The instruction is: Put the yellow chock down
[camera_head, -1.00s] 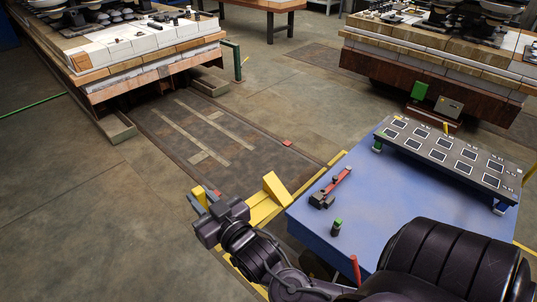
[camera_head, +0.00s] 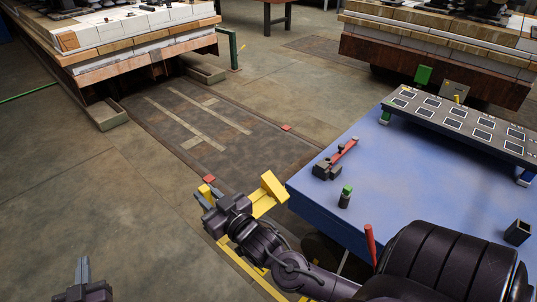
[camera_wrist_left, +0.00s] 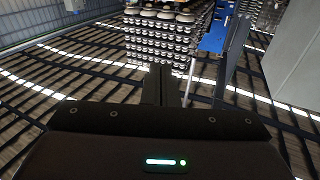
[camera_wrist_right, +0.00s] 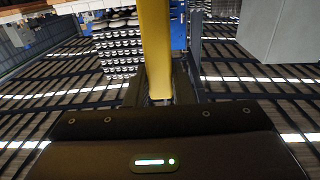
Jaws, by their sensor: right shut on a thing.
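My right gripper (camera_head: 206,192) is shut on the yellow chock (camera_wrist_right: 155,50), which shows as a tall yellow bar between the fingers in the right wrist view. In the head view, a small yellow part shows at the fingertips. A larger yellow wedge-shaped piece (camera_head: 268,189) shows just right of the gripper, beside the blue table's corner. My arm hides the link between them, so I cannot tell if they are one piece. My left gripper (camera_head: 82,268) is at the lower left, empty, with its fingers together; they also show in the left wrist view (camera_wrist_left: 160,85).
The blue table (camera_head: 400,180) carries a red-handled tool (camera_head: 340,158), a green-topped cylinder (camera_head: 345,197), a dark open box (camera_head: 517,232) and a panel rack (camera_head: 465,125). Open floor lies at left.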

